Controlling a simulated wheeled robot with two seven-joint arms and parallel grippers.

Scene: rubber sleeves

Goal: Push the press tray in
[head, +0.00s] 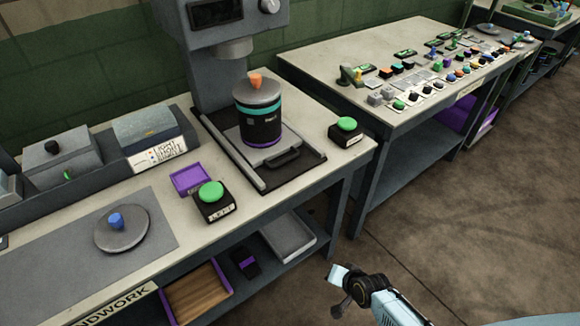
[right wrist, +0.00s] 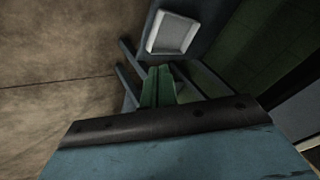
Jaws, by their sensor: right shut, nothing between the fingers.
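The press tray (head: 236,150) is a grey plate with a black handle (head: 284,158) at its front edge. It sits between rails on the dark press base (head: 309,165). A black cylinder (head: 259,128) with teal and purple bands stands upright on it, topped by a grey lid (head: 257,91) with an orange knob. The cylinder stands in front of the press head (head: 236,50). My right gripper (head: 339,274) is shut and empty, in front of the bench and below its top, apart from the tray. Its fingers also show in the right wrist view (right wrist: 158,87). My left gripper is not in view.
Green buttons stand left (head: 211,192) and right (head: 347,125) of the press base. A purple tray (head: 188,180) lies near the left button. A grey bin (head: 288,237) sits on the lower shelf, also in the right wrist view (right wrist: 172,33).

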